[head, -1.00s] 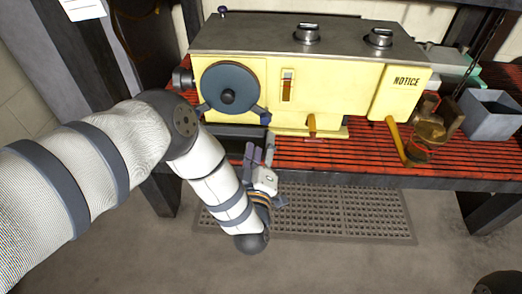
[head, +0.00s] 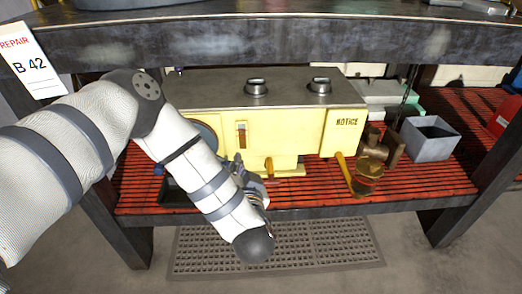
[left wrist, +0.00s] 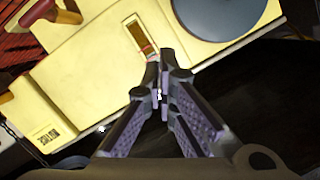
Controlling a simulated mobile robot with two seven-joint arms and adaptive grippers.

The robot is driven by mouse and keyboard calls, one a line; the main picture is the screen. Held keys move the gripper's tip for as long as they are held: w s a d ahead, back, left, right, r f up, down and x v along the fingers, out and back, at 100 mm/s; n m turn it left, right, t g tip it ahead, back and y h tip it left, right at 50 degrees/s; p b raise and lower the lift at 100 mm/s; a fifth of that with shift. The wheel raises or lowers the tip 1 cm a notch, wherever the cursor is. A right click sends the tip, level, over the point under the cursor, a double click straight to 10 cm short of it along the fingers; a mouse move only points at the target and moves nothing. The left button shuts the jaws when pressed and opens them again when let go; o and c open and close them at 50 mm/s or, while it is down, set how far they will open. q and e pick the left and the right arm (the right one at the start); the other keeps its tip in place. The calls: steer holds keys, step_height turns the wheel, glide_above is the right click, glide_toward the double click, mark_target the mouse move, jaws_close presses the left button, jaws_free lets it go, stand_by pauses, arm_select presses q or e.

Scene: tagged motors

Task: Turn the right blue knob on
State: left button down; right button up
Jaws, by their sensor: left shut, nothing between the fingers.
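A yellow machine (head: 300,133) with a grey metal top stands on the red slatted shelf. Two dark knobs with pale tops sit on that top, a left knob (head: 256,87) and a right knob (head: 320,86); I cannot make out blue on them. A blue round wheel (head: 208,133) on its front is partly hidden by my left arm; it also shows in the left wrist view (left wrist: 218,12). My left gripper (head: 240,165) is in front of the machine's lower front, below the knobs. In the left wrist view its fingers (left wrist: 165,58) are shut and empty, pointing at the yellow front.
A dark upper shelf (head: 300,40) runs above and in front of the machine. An orange lever (head: 344,168), a brass part (head: 370,168) and a grey bin (head: 430,138) are on the right.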

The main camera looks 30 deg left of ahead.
arm_select(q)
steer(key=shift+m, duration=0.4)
steer(key=w+a+f+b, duration=0.1)
steer(key=w+a, duration=0.1)
steer(key=w+a+f+b, duration=0.1)
steer(key=w+a+f, duration=0.1)
steer(key=a, duration=0.1)
steer(key=w+a+f+b, duration=0.1)
steer(key=w+a+b, duration=0.1)
steer(key=shift+w+a+f, duration=0.15)
steer(key=shift+w+a, duration=0.2)
steer(key=shift+s+a+f, duration=0.2)
steer(key=shift+a+f, duration=0.1)
steer(key=shift+f, duration=0.1)
steer(key=shift+s+a+p, duration=0.15)
steer(key=shift+a+p, duration=0.1)
steer(key=shift+p, duration=0.35)
steer(key=shift+a+f, duration=0.1)
steer(key=shift+f, duration=0.2)
